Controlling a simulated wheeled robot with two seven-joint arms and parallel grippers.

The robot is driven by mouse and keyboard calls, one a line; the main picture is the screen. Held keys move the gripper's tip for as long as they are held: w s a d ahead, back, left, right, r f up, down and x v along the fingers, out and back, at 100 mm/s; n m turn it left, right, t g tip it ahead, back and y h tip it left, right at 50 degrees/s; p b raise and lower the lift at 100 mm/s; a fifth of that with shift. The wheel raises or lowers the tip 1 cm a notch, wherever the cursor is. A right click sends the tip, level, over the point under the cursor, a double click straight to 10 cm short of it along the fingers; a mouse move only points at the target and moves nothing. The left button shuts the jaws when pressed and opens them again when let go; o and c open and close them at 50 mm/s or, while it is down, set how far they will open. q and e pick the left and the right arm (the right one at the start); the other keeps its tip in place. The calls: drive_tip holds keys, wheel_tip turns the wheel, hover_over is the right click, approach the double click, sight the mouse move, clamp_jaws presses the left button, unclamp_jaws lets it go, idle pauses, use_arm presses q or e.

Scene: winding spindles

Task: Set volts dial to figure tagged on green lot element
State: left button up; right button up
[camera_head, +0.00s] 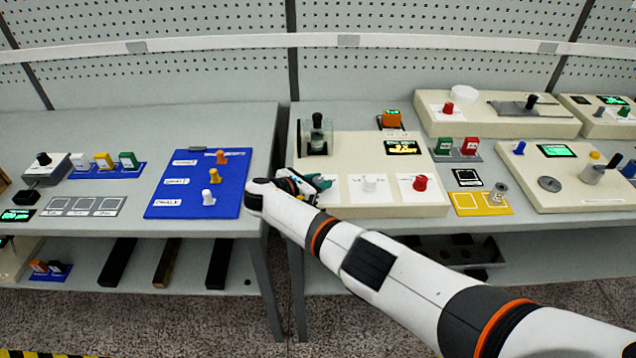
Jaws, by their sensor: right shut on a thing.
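My right gripper (312,184) is at the left end of the cream panel (390,150), shut on a teal knob (323,182) that it mostly hides. A white knob (370,183) and a red knob (420,183) stand to its right on the same panel. A small display (402,148) with yellow characters is above them. Tag figures and dial names are too small to read. My left gripper is out of view.
A blue board (160,206) with orange, yellow and white pegs lies left of my right gripper. A lever box (316,135) stands just behind it. An orange element (391,118) sits behind the panel. More panels fill the right side. A gap separates the two tables.

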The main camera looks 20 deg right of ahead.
drive_tip(key=o, duration=0.9)
drive_tip(key=shift+o, duration=0.2)
drive_tip(key=v, duration=1.2)
